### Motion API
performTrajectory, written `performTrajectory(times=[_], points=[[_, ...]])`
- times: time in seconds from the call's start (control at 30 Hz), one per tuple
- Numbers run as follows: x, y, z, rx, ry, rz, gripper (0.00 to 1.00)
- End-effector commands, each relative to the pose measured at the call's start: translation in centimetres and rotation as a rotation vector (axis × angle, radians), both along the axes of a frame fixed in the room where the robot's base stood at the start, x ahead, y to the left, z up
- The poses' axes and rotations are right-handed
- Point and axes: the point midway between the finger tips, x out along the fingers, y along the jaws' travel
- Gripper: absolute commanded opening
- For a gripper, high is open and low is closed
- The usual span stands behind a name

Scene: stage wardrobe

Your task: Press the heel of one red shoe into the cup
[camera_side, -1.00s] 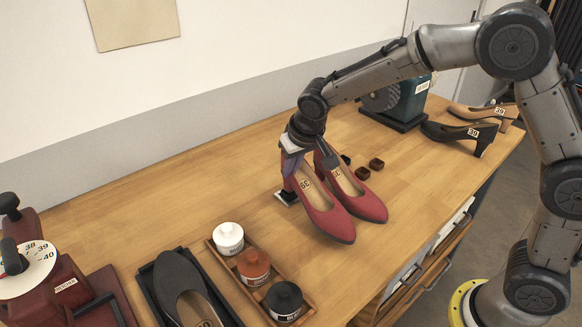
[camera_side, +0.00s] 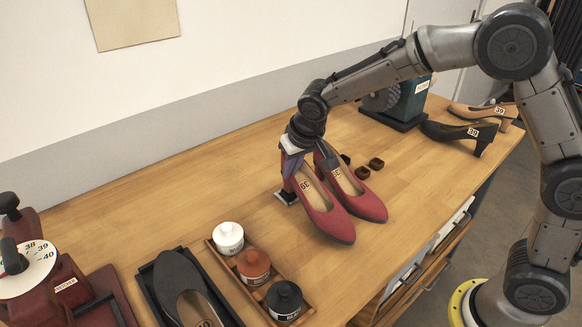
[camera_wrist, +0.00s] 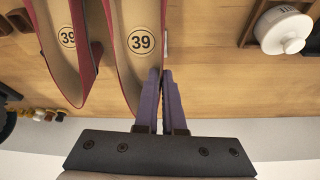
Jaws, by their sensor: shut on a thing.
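Two red shoes stand side by side on the wooden bench, toes toward the front right. My gripper (camera_wrist: 159,75) is shut at the back rim of the left shoe (camera_side: 321,212); this shoe is on the right in the wrist view (camera_wrist: 112,12). The second red shoe (camera_side: 363,204) stands close beside it, apart from my fingers. Both insoles are marked 39 in the wrist view. A small dark block with a pale top (camera_side: 286,197) sits at the held shoe's heel. I cannot tell whether it is the cup, or whether the heel is in it; the heel is mostly hidden.
Small brown cubes (camera_side: 376,164) lie behind the shoes. A tray with white (camera_side: 228,238), orange (camera_side: 253,265) and black (camera_side: 284,300) jars stands in front. A dark shoe (camera_side: 183,289) and a red dial machine (camera_side: 38,280) are left. Other heeled shoes (camera_side: 462,132) stand back right.

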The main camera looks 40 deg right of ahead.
Motion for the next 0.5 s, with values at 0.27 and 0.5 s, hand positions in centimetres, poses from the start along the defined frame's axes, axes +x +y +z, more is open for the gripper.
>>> performTrajectory(times=[0.27, 0.5], points=[[0.02, 0.0, -0.22, 0.0, -0.001, 0.0, 0.0], [0.03, 0.01, -0.43, 0.0, -0.001, 0.0, 0.0]])
